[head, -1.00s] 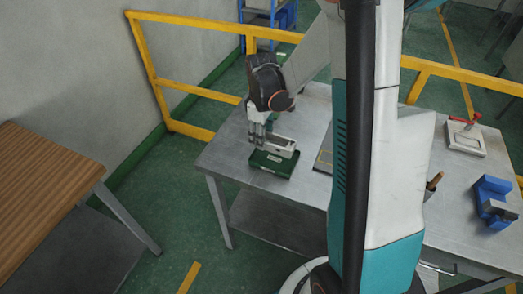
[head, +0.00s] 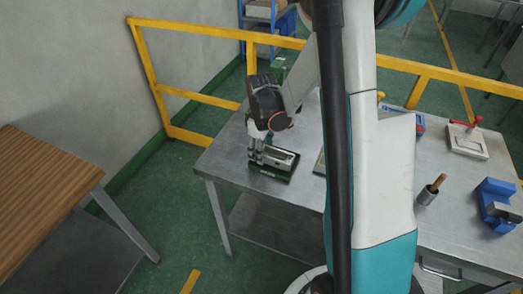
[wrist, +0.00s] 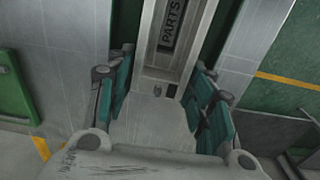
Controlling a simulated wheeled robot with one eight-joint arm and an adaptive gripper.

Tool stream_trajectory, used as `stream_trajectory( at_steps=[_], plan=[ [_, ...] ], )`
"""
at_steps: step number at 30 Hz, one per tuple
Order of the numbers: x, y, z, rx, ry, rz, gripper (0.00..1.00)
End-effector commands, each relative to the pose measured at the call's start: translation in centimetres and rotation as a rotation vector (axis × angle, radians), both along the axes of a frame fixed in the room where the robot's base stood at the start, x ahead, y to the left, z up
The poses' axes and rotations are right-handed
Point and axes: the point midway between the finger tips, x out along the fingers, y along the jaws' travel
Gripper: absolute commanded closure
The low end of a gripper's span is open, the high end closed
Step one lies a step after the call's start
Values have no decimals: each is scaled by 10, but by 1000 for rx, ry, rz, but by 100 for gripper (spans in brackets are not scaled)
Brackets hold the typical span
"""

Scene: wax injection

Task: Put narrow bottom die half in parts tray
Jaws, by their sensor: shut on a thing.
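The narrow bottom die half (head: 282,158) is a long grey metal block, lying low within the outline of the dark green parts tray (head: 270,176) on the metal table. My gripper (head: 257,160) points down at the die half's left end and is shut on it. In the wrist view the grey die half (wrist: 150,85) runs up between my teal-padded fingers (wrist: 161,105). A dark label reading PARTS shows in its long recess. I cannot tell if its underside touches the tray floor.
On the table (head: 220,160) stand a cup with a wooden handle (head: 428,192), a blue vise-like block (head: 495,200) and a white fixture with a red handle (head: 468,140). A yellow rail (head: 205,33) runs behind. A wooden bench (head: 45,185) is at left.

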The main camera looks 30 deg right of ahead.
Motion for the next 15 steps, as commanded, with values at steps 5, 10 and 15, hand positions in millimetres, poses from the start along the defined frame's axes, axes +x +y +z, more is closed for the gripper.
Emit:
stream_trajectory(
  at_steps=[5, 10, 15],
  plan=[
    [-6, 0, -10, 0, 14, 0, 37],
    [-5, 1, -7, 0, 10, 0, 37],
    [-5, 1, -6, 1, 9, 0, 37]
  ],
)
